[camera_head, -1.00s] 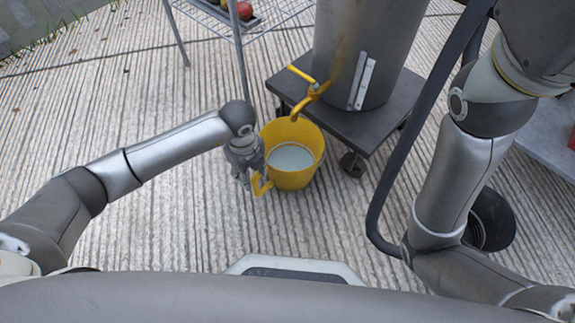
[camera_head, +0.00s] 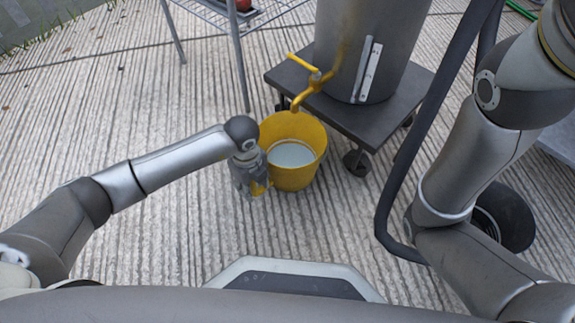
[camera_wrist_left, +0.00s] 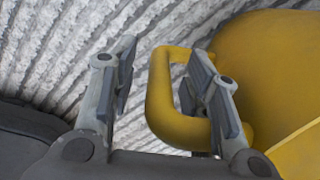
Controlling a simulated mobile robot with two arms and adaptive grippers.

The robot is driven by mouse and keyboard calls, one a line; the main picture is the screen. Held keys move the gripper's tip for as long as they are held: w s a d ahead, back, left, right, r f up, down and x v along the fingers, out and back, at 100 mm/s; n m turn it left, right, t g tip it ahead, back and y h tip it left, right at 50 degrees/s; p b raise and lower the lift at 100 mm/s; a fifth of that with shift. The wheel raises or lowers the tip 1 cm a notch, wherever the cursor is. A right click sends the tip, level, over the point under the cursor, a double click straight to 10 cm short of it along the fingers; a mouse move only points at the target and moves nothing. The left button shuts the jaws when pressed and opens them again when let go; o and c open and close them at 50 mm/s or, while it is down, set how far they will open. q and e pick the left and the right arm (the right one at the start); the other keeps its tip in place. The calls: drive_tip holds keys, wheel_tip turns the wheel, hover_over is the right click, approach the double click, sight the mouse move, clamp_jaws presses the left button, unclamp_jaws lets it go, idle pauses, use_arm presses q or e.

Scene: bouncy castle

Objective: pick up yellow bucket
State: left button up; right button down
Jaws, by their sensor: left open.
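The yellow bucket (camera_head: 300,172) stands upright on the ribbed floor below a yellow tap and holds pale liquid. Its handle, a yellow loop on its left side, shows in the left wrist view (camera_wrist_left: 165,100). My left gripper (camera_head: 250,190) is at the bucket's left side, beside the handle. In the left wrist view its two fingers (camera_wrist_left: 155,85) are apart, with the handle's outer bar between them and the right finger in front of the handle's opening. The bucket's wall (camera_wrist_left: 270,70) is right of the fingers.
A grey metal tank (camera_head: 375,40) with the yellow tap (camera_head: 308,92) stands on a dark wheeled platform (camera_head: 345,115) behind the bucket. A wire rack (camera_head: 235,20) is at the top.

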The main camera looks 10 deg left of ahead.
use_arm(q)
wheel_tip(320, 180, down, 2)
drive_tip(key=shift+b, duration=0.4)
drive_tip(key=shift+r, duration=0.1)
clamp_jaws()
drive_tip(key=shift+w+r, duration=0.1)
